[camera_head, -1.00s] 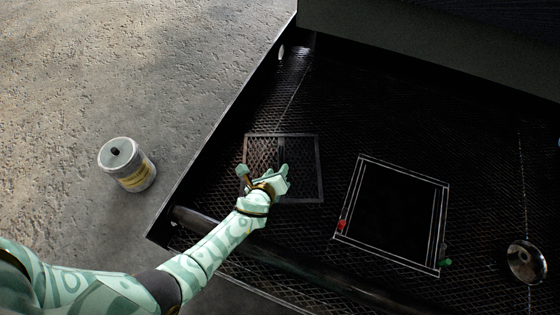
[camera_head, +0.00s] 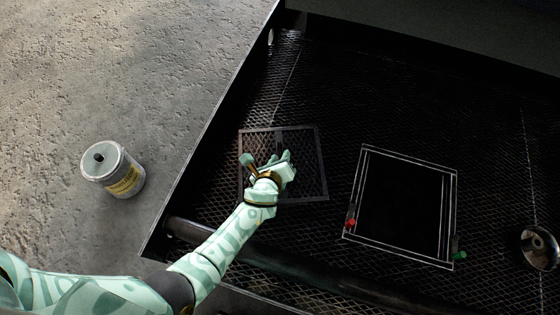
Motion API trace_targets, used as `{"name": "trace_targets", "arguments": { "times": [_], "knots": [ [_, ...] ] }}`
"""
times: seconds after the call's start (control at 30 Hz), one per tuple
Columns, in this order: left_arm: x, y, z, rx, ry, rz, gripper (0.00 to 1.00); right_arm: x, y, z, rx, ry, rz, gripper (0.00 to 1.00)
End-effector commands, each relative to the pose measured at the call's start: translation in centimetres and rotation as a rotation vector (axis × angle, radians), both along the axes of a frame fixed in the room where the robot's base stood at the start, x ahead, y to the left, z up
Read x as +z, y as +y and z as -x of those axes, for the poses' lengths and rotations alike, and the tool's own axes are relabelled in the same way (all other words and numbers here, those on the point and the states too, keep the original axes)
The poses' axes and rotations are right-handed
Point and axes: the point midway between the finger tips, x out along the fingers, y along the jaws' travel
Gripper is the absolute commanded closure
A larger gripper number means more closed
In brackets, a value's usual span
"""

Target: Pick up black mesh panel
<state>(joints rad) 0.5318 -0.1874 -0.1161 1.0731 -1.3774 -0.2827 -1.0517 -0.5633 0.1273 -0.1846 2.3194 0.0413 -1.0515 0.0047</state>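The black mesh panel (camera_head: 307,165) is a square, dark-framed mesh piece with a bar down its middle. It lies on the dark mesh surface left of the centre of the head view. My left gripper (camera_head: 267,159) is over the panel's left and middle part, with its two fingers spread apart. It hides part of the panel. I cannot tell whether the fingers touch the panel. My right gripper is not in view.
A black square opening with a pale outlined frame (camera_head: 452,215) is to the right, with a red piece (camera_head: 350,223) and a green piece (camera_head: 459,255) at its edges. A round metal dish (camera_head: 538,248) is far right. A labelled canister (camera_head: 125,180) stands on the concrete at left. A dark bar (camera_head: 300,265) crosses the front.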

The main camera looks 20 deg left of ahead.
Motion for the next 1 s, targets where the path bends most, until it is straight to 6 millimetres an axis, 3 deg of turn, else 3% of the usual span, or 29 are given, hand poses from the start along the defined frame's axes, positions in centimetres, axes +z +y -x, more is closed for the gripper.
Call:
{"name": "trace_targets", "arguments": {
  "times": [0.03,0.1,1.0],
  "knots": [
    [-0.01,0.01,0.00,0.000,0.000,0.000,0.87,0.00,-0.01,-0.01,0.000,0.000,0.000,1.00],
    [-0.01,0.02,0.01,0.000,0.000,0.000,1.00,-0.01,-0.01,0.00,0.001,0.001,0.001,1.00],
    [-0.13,0.07,0.10,0.003,0.003,0.002,1.00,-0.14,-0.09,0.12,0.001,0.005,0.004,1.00]
  ]
}}
